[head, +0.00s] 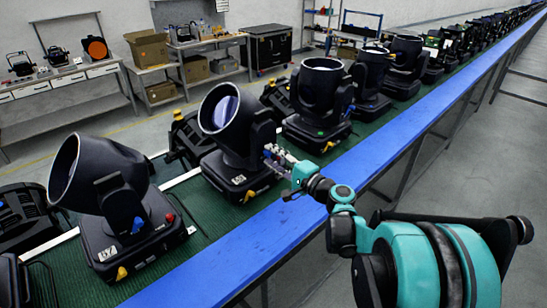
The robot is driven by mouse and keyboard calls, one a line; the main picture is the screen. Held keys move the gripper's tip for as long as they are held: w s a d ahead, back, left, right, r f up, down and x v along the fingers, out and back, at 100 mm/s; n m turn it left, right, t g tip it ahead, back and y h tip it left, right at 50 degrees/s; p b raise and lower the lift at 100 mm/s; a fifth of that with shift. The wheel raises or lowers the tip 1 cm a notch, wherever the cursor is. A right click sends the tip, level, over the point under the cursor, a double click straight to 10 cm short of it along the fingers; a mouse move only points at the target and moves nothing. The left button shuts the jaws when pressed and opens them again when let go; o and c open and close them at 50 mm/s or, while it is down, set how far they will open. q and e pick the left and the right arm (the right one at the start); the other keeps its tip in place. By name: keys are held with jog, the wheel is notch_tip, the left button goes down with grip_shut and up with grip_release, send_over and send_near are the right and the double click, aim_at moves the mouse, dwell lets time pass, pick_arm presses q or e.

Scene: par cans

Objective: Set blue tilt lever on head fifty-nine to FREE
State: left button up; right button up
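Black moving heads stand in a row on a green belt; I cannot read a number fifty-nine on any of them. The near left head (94,178) is tilted and shows a blue lever (137,225) low on its yoke. The second head (237,130) is tilted with its opening toward the upper left. My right gripper (272,158) is at the right side of this second head's yoke, seemingly touching or very close. Any blue lever there is hidden by the gripper, and the finger opening is too small to judge. My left gripper is out of view.
A blue rail (255,237) runs along the belt's near edge, under my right arm. A third head (320,95) stands just beyond the gripper, with more heads behind. Yellow levers (249,196) show on the bases. Benches (65,80) and boxes stand at the back left.

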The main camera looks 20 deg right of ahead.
jog(key=v, duration=1.2)
dwell(0.3)
